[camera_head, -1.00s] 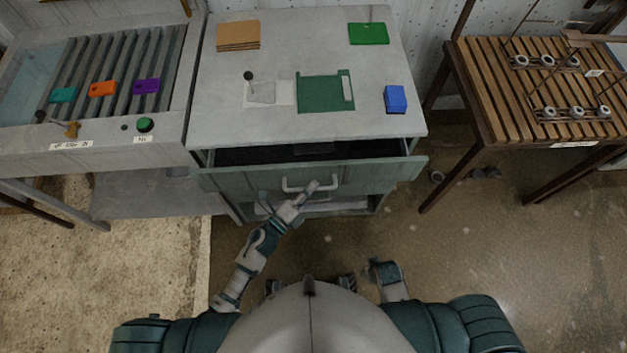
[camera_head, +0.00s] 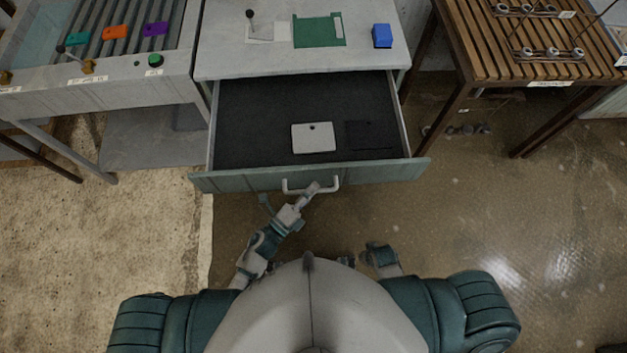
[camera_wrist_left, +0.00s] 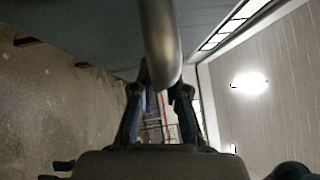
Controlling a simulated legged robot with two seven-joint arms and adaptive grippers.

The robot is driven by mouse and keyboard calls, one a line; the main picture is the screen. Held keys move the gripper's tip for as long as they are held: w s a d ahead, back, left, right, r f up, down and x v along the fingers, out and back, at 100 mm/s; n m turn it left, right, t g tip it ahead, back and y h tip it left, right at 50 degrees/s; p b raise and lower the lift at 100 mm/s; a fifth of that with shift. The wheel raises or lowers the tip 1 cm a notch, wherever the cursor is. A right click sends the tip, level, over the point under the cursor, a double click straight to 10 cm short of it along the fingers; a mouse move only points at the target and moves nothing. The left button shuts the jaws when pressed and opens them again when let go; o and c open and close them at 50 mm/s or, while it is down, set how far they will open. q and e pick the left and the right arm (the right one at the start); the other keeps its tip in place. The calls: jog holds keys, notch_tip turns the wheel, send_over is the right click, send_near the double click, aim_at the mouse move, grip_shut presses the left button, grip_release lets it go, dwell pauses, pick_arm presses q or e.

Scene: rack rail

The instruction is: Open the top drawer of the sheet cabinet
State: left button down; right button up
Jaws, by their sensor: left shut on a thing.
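The top drawer (camera_head: 250,120) of the sheet cabinet (camera_head: 260,66) stands well open, its dark floor showing. A light grey plate (camera_head: 314,138) and a dark flat piece (camera_head: 370,135) lie in it. The drawer front (camera_head: 390,172) carries a pale bar handle (camera_head: 333,185). My left gripper (camera_head: 308,192) is at the handle, shut on it. In the left wrist view the handle (camera_wrist_left: 160,40) runs down between the fingers (camera_wrist_left: 160,95). My right arm's end (camera_head: 381,256) shows near my body, but its jaws cannot be made out.
The cabinet top holds a green sheet (camera_head: 319,31), a blue block (camera_head: 382,36) and a small knobbed lever (camera_head: 251,16). A roller table (camera_head: 160,85) stands left and a slatted wooden table (camera_head: 500,60) right. The floor (camera_head: 480,220) at right is clear.

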pick_arm(q)
jog(key=shift+s+a+f, duration=0.15)
jog(key=shift+s+f, duration=0.05)
jog(key=shift+s, duration=0.5)
jog(key=shift+s+a+f, duration=0.15)
jog(key=shift+s, duration=0.55)
pick_arm(e)
jog(key=shift+s+f, duration=0.15)
pick_arm(q)
jog(key=c, duration=1.2)
grip_release()
jog(key=shift+a+r, duration=0.2)
jog(key=shift+a, duration=0.1)
jog(key=v, duration=1.2)
jog(key=shift+f, duration=0.1)
pick_arm(e)
jog(key=shift+a+r, duration=0.2)
jog(key=shift+a, duration=0.1)
pick_arm(q)
jog(key=shift+d, duration=0.1)
pick_arm(e)
jog(key=shift+d+f, duration=0.1)
jog(key=shift+d, duration=0.05)
